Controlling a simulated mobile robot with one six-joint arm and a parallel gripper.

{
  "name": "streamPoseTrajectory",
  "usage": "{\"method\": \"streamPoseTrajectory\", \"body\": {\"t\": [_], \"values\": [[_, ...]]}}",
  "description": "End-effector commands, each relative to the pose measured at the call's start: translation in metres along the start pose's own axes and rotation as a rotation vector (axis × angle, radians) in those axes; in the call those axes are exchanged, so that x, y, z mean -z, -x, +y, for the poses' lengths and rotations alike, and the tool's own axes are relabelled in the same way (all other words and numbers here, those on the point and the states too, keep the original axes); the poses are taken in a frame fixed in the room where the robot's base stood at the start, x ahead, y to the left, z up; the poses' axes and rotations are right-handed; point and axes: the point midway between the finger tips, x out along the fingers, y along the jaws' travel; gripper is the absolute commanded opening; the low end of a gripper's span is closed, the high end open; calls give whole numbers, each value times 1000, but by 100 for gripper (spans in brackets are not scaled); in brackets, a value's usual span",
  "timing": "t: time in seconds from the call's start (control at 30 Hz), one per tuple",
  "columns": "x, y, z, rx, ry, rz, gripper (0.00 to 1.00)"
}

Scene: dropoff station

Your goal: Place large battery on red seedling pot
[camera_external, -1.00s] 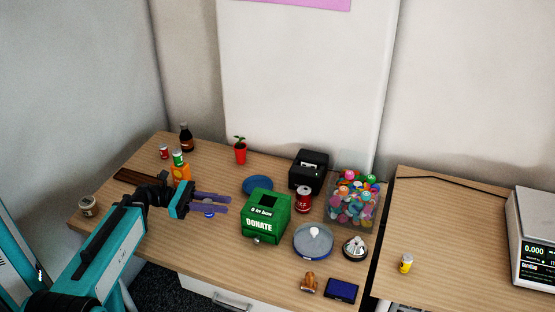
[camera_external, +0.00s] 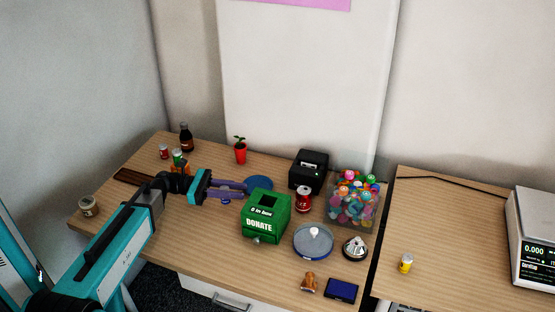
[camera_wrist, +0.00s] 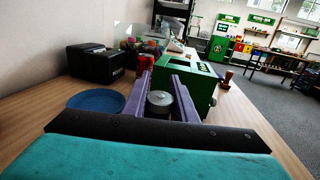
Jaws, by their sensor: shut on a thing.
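The red seedling pot (camera_external: 240,155) holds a small green seedling and stands upright at the back of the desk, near the wall. My gripper (camera_external: 245,190) is over the desk, in front of the pot and left of the green donation box. In the wrist view my gripper (camera_wrist: 160,82) is shut on a round, grey metal-topped thing, which appears to be the large battery (camera_wrist: 160,101). It sits between the two purple fingers, and its lower part is hidden. The pot is apart from the gripper and does not show in the wrist view.
The green donation box (camera_external: 265,221) is close right of my fingers. A blue dish (camera_external: 258,183) lies just beyond them. A black printer (camera_external: 308,171) and a red can (camera_external: 303,199) stand further right. A dark bottle (camera_external: 186,138) and small cans stand back left.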

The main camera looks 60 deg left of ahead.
Motion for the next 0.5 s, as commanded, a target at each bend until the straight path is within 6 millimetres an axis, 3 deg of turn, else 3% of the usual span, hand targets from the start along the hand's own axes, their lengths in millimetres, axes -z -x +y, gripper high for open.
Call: {"method": "streamPoseTrajectory", "body": {"t": [0.27,0.5], "values": [[0,0,0,0,0,0,0],[18,0,0,0,2,0,0]]}}
